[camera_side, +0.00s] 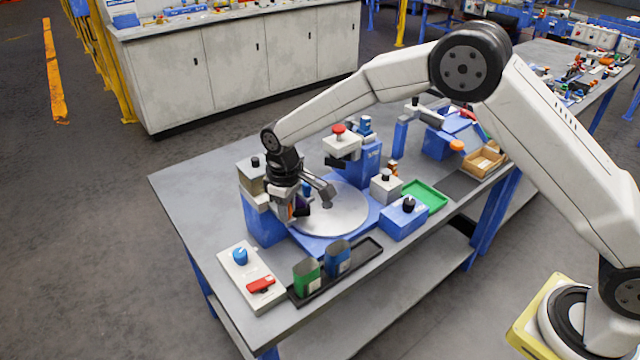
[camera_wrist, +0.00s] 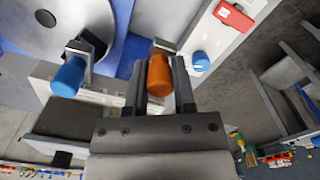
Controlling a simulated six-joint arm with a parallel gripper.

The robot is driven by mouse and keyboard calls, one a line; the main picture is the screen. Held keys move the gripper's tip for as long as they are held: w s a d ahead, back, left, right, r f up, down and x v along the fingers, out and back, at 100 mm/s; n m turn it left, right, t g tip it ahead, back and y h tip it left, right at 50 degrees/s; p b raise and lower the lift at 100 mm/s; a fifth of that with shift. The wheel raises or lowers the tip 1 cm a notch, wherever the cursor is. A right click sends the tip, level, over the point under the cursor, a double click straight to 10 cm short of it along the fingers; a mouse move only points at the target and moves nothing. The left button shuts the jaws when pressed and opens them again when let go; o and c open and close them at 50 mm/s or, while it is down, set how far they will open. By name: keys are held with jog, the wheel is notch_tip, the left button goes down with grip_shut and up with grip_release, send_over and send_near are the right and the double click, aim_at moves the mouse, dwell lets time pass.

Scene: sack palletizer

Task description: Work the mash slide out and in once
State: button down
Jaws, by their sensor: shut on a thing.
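My gripper (camera_wrist: 161,72) is shut on an orange knob (camera_wrist: 160,78), with one finger on each side of it in the wrist view. A blue knob (camera_wrist: 68,77) on a similar grey bracket sits to its left, beside the round grey plate (camera_wrist: 55,22). No label shows which knob belongs to the mash slide. In the side view my gripper (camera_side: 302,205) is low at the blue dispenser stand (camera_side: 262,222), left of the round plate (camera_side: 335,212). How far the slide is out cannot be told.
A panel with a blue dial and red switch (camera_side: 250,277) lies at the front left. A black tray (camera_side: 362,256) holds a green cup (camera_side: 307,278) and a blue cup (camera_side: 338,258). A red-topped unit (camera_side: 342,143) stands behind the plate. A green tray (camera_side: 425,196) lies right.

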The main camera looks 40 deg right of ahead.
jog(key=shift+s, duration=0.15)
dwell(0.5)
jog(key=shift+w, duration=1.8)
jog(key=shift+c, duration=1.4)
grip_release()
jog(key=shift+r, duration=0.5)
jog(key=shift+r, duration=0.7)
jog(key=shift+r, duration=0.35)
